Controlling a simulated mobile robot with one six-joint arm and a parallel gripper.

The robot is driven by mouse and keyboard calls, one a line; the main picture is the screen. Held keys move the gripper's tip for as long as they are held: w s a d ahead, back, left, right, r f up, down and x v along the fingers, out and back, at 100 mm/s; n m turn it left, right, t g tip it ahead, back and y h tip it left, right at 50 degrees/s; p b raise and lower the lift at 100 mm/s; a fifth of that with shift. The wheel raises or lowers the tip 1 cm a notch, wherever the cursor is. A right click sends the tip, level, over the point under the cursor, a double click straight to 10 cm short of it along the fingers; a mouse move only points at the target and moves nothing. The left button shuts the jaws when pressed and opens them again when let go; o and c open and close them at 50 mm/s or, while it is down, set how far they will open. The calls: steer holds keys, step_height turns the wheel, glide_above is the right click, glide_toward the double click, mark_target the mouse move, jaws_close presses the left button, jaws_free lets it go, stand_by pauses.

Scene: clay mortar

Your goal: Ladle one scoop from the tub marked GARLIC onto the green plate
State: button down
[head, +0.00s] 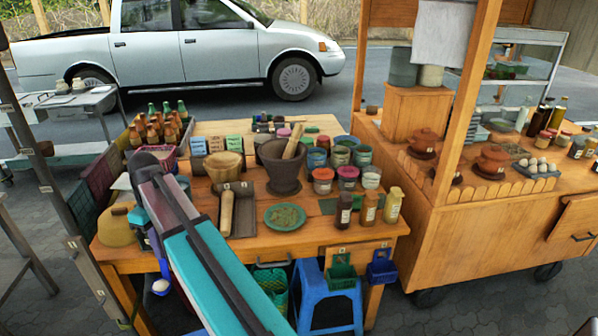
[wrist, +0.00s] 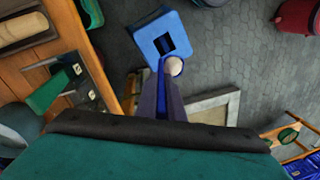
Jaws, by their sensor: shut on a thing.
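My gripper (wrist: 160,105) is shut on a ladle with a blue handle and a pale round end (wrist: 173,66). That end also shows low in the head view (head: 160,287), at the table's left front, away from plate and tubs.
A dark mortar with pestle (head: 283,165) stands behind the plate. A tray with a wooden roller (head: 227,212) lies left of it. Three bottles (head: 368,208) stand to the right. A blue stool (head: 329,296) is below the front edge; it shows in the wrist view (wrist: 150,40).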

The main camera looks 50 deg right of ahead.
steer(key=shift+w+a, duration=0.1)
steer(key=shift+d, duration=0.2)
steer(key=d+r+m+t+p, duration=0.1)
steer(key=d+r+m+p, duration=0.2)
steer(key=d+m+p, duration=1.35)
steer(key=s+d+r+m+b, duration=0.1)
steer(key=s+d+m, duration=0.2)
steer(key=d, duration=1.2)
steer(key=s+d+r+m+t+h+b, duration=0.1)
steer(key=s+d+m+b, duration=0.1)
steer(key=d, duration=1.4)
steer(key=s+m, duration=0.1)
steer(key=s, duration=0.1)
steer(key=shift+s+d, duration=0.25)
steer(key=shift+s, duration=0.1)
steer(key=shift+s+t, duration=0.15)
steer(key=shift+t, duration=0.15)
